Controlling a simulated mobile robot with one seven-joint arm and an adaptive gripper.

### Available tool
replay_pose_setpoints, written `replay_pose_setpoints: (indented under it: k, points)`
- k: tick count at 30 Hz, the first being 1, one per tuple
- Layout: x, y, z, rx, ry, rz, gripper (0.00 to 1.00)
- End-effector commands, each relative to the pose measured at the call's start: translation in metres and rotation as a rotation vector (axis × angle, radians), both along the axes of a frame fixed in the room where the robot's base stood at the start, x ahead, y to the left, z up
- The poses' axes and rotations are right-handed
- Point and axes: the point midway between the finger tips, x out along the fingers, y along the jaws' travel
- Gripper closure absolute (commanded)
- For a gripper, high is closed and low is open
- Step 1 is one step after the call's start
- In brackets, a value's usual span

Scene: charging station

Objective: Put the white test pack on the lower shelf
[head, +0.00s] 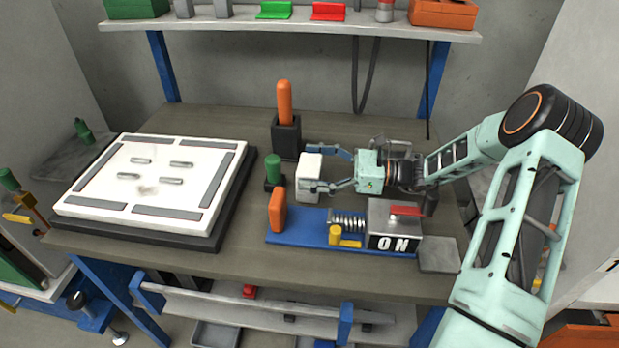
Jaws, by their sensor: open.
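The lower shelf (240,308) is under the front of the bench. It is grey with blue brackets, and the bench top hides part of it.
A blue fixture (300,232) with an orange paddle, spring and "ON" box stands in front of the pack. A green-topped peg (274,170) and an orange-handled tool in a black holder (286,135) stand close by. A white panel (150,185) fills the left. An upper shelf (240,27) holds several items.

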Motion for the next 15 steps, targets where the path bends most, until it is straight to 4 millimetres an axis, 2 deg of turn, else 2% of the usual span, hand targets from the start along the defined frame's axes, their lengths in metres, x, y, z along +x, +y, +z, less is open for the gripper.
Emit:
replay_pose_setpoints:
  k: [3,15]
  points:
    - [-0.0001,-0.0003,0.0002,0.000,0.000,0.000,0.17]
    - [0.0000,-0.0006,0.0003,0.000,0.000,0.000,0.61]
